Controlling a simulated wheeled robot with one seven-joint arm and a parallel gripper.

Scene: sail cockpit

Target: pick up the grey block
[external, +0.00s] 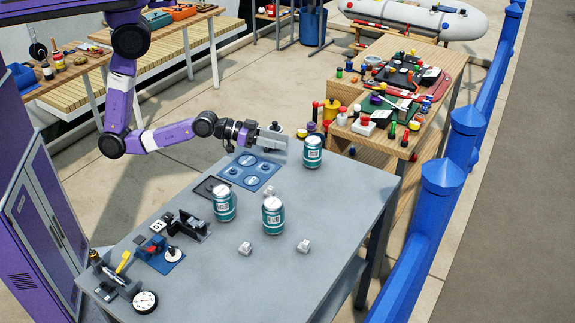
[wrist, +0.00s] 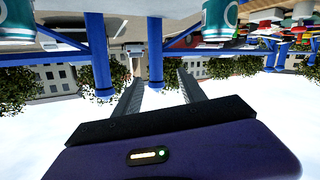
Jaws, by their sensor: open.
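Three small light-grey blocks lie apart on the grey table (external: 330,200): one at the front left (external: 244,248), one at the front right (external: 304,246) and one farther back (external: 269,191) behind the middle can. I cannot tell which one is the task's grey block. My gripper (external: 280,143) is above the far part of the table, pointing right, near the far can and away from the blocks. In the wrist view my gripper (wrist: 161,72) has its two fingers apart with nothing between them. No block is recognisable in that view.
Teal cans stand on the table: left (external: 224,203), middle (external: 273,216) and far right (external: 313,152). A blue panel (external: 249,172) lies near my gripper. Tools and a dial gauge (external: 145,301) line the left edge. A cluttered wooden bench (external: 385,145) and blue railing (external: 455,180) are beyond.

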